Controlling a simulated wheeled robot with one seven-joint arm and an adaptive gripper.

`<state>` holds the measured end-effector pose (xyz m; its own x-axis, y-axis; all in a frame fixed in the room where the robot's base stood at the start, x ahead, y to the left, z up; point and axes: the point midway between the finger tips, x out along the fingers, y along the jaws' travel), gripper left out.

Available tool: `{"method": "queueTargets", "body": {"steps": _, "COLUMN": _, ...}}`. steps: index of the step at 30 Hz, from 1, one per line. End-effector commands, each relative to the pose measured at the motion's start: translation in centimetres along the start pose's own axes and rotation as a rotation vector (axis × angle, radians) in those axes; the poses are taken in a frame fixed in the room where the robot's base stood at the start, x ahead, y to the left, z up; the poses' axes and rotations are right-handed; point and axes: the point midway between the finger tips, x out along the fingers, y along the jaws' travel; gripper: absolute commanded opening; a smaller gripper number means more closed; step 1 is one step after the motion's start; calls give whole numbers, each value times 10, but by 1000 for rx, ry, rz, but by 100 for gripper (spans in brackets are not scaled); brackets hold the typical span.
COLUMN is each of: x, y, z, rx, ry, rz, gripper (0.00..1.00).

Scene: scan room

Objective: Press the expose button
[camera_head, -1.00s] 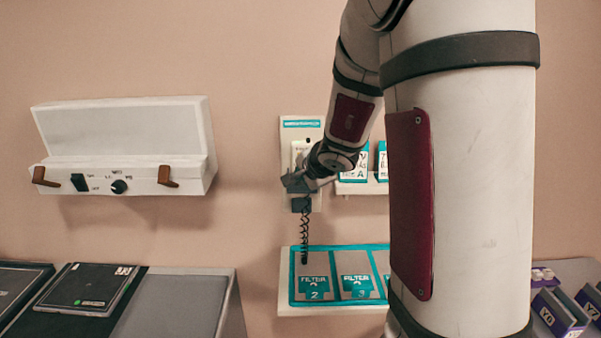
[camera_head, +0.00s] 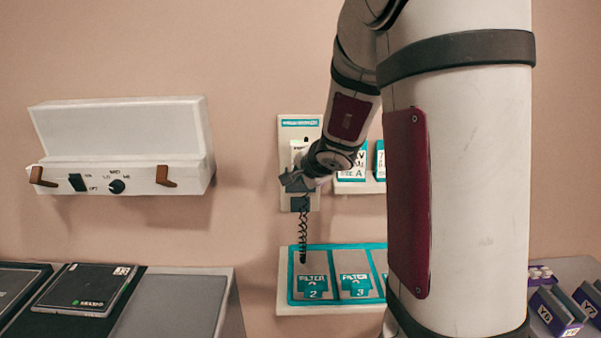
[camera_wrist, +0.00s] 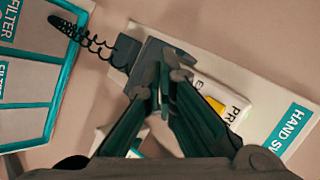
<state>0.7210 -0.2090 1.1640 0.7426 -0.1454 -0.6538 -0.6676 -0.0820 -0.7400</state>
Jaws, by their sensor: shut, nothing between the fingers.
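The hand switch panel (camera_head: 286,135) is a pale plate with a teal label, mounted on the wall left of my arm. In the wrist view its teal label (camera_wrist: 290,128) reads "HAND SW", cut off by the frame edge. A partly covered printed sign (camera_wrist: 228,97) lies beside my fingers. A dark grey block (camera_wrist: 126,52) with a coiled black cord (camera_wrist: 88,40) sits at the panel's lower end. My gripper (camera_wrist: 168,78) is shut and empty, its tips in front of the grey switch parts. I cannot tell whether they touch. The expose button itself is hidden or not distinguishable.
A filter tray (camera_head: 283,300) with teal borders juts out below the panel. A white wall box (camera_head: 125,130) with brown hooks and knobs hangs at left. A dark cassette (camera_head: 85,288) lies on the bench below it. My upper arm blocks the right side.

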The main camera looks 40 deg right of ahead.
Motion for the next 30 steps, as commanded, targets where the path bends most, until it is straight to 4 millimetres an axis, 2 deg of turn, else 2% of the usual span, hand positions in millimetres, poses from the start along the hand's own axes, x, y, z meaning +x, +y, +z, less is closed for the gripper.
{"method": "queueTargets", "body": {"steps": 30, "x": 6, "y": -5, "z": -4, "rx": 0, "ry": 0, "rz": 0, "gripper": 0}}
